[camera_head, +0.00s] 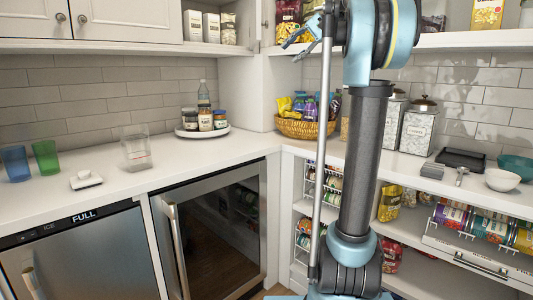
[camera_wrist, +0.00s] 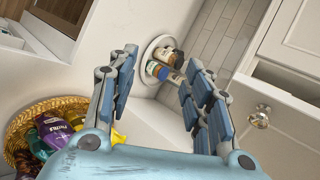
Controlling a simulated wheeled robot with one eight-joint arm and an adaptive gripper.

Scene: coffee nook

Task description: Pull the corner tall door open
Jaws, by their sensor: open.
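My gripper (camera_head: 298,36) is at the top middle of the head view, in front of the corner's upper cupboards. In the wrist view my gripper (camera_wrist: 162,62) has its fingers spread wide with nothing between them. A white door panel with a round metal knob (camera_wrist: 260,117) shows right of the fingers, apart from them; it appears to be the corner tall door. In the head view a narrow white door edge with a small knob (camera_head: 265,22) shows left of my gripper. Much of this door is out of frame, and its opening angle is unclear.
Below are a wicker basket (camera_head: 301,128) of snack packets and a round white tray (camera_head: 203,132) with jars and a bottle. An upper shelf with packets (camera_head: 288,20) is close to my gripper. White cabinet doors (camera_head: 128,20) are at upper left.

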